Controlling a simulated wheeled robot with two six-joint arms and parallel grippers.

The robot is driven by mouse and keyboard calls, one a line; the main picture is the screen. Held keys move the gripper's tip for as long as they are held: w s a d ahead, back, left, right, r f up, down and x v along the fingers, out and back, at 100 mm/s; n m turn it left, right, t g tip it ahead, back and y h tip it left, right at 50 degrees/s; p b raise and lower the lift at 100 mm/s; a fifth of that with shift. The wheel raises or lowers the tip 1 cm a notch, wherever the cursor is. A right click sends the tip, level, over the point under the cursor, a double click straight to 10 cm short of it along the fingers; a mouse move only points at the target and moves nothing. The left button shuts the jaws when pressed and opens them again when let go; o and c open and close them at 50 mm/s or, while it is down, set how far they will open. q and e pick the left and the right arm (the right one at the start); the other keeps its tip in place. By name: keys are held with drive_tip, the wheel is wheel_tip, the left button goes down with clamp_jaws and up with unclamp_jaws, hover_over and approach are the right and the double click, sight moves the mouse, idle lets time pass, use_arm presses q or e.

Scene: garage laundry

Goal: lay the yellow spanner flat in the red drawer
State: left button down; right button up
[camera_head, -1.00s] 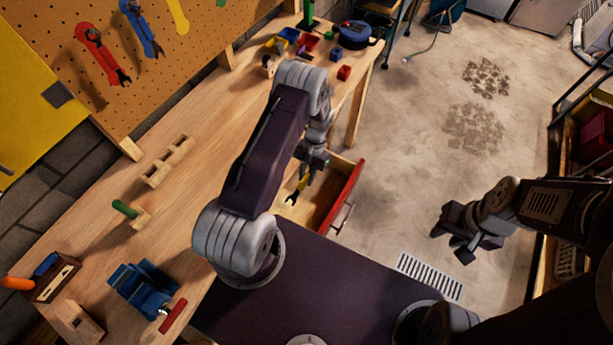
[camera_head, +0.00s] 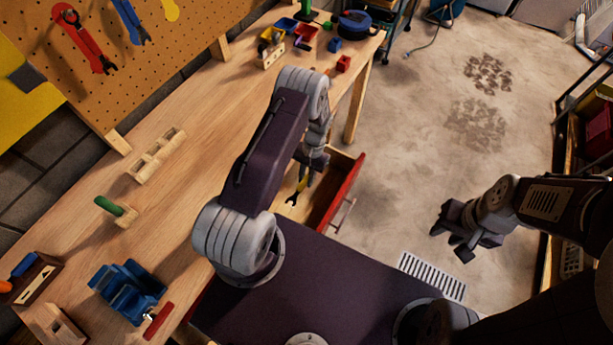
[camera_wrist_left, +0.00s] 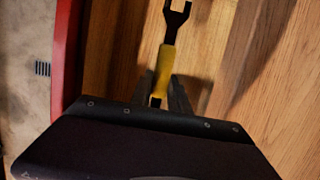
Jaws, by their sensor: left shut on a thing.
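The yellow spanner (camera_head: 301,186) has a dark open-jaw head and hangs from my left gripper (camera_head: 308,177) over the open drawer. In the left wrist view, the left gripper (camera_wrist_left: 168,95) is shut on the yellow handle (camera_wrist_left: 165,65), with the dark jaw pointing away from it. The red drawer (camera_head: 346,191) is pulled out from the bench, with a red front and bare wooden floor; its red front also shows in the left wrist view (camera_wrist_left: 66,50). I cannot tell whether the spanner touches the floor. My right gripper (camera_head: 449,240) is open and empty over the concrete floor.
The wooden bench (camera_head: 190,200) carries a blue vise (camera_head: 128,287), a wooden block rack (camera_head: 157,155) and small coloured bins at the far end. A pegboard (camera_head: 170,45) with a red spanner (camera_head: 83,38) stands behind. The drawer floor around the spanner looks clear.

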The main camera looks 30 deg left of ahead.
use_arm(q)
drive_tip(key=shift+f+b, duration=3.55)
drive_tip(key=shift+f, duration=0.8)
